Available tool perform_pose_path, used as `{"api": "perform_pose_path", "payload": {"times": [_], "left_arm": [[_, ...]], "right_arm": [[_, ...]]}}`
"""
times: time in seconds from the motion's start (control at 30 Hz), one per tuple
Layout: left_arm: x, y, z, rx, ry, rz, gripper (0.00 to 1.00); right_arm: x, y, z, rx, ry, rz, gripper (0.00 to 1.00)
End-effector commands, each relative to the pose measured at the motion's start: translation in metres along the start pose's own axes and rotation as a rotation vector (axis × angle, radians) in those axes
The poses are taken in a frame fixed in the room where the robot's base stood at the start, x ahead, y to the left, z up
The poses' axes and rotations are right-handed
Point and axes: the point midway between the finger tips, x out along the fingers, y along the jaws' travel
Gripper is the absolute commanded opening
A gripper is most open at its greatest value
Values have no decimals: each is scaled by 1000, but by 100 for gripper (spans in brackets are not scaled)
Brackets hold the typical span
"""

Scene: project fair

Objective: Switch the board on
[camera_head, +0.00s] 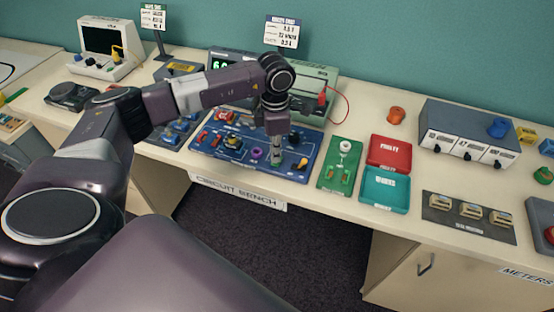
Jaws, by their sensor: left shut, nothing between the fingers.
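The blue circuit board (233,170) lies on the bench marked "Circuit Bench", with several small coloured parts on it. My left arm reaches in from the left and over the board. My left gripper (276,160) is shut and empty, pointing down at the front right part of the board. I cannot tell whether its tips touch anything. A purple part (257,153) sits just left of the fingertips, and a yellow-orange part (302,164) is at the board's right corner. The gripper hides some of the board, and I cannot make out which part is the switch. My right gripper is not in view.
A green board (341,177) stands right of the blue board, then a red tray (390,151) and a teal tray (385,205). Grey instruments (455,122) are farther right. A green-grey instrument (318,75) with a red lead stands behind, partly hidden by my arm.

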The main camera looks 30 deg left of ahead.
Motion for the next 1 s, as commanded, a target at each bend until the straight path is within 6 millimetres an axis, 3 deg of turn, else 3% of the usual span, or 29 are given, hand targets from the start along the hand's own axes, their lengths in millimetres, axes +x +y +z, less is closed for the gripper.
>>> {"api": "perform_pose_path", "payload": {"times": [1.0], "left_arm": [[16, 0, 0, 0, 0, 0, 0]], "right_arm": [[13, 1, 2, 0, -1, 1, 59]]}}
